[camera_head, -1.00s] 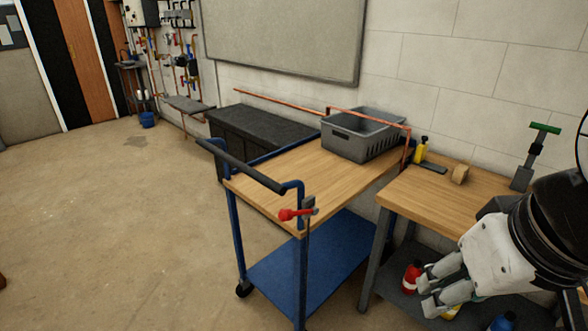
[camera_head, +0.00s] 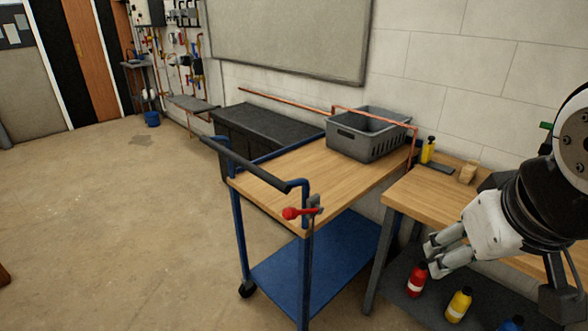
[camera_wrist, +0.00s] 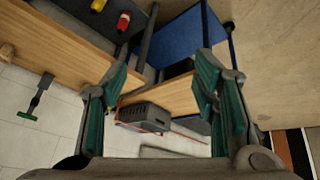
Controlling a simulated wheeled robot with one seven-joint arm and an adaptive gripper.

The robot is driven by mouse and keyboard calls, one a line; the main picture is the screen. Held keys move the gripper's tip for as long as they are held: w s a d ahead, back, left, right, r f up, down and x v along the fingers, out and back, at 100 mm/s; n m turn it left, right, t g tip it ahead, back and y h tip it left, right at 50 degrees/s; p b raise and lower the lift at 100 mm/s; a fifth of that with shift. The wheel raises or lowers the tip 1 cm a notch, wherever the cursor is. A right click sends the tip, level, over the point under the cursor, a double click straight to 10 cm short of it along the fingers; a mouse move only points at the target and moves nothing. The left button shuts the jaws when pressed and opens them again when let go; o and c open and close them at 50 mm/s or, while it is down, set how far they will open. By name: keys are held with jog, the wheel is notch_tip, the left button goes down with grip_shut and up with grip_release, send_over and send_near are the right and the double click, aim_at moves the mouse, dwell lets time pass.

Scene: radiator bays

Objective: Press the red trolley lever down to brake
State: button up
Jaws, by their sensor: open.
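The red lever (camera_head: 291,213) has a round red knob and juts left from a grey bracket on the trolley's near corner post, roughly level. The trolley (camera_head: 237,229) has a blue frame, a wooden top, a blue lower shelf and a dark push handle. My gripper (camera_head: 432,256) is open and empty, to the right of the lever and apart from it, in front of the workbench. In the wrist view my gripper (camera_wrist: 160,100) shows two spread fingers with green pads, with the trolley's blue shelf (camera_wrist: 190,32) beyond them. The lever cannot be made out in the wrist view.
A grey basket (camera_head: 365,135) and a copper pipe (camera_head: 412,150) are on the trolley top. A wooden workbench (camera_head: 425,198) stands close on the right, with a red bottle (camera_head: 417,281) and a yellow bottle (camera_head: 458,304) below. The floor left of the trolley is clear.

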jog(key=w+d+f+n+t+y+b, duration=0.1)
jog(key=w+f+n+t+b, duration=0.25)
jog(key=w, duration=0.95)
jog(key=w+d+f+n+t+b, duration=0.1)
jog(key=w+f+n+t+b, duration=0.25)
jog(key=w, duration=1.05)
jog(key=n+g+y+b, duration=0.5)
jog(key=n+y+b, duration=0.5)
jog(key=y, duration=0.7)
send_near(296, 215)
jog(key=b+x, duration=0.2)
jog(key=x, duration=0.9)
jog(key=shift+w+a, duration=0.15)
jog(key=shift+a, duration=0.15)
grip_shut()
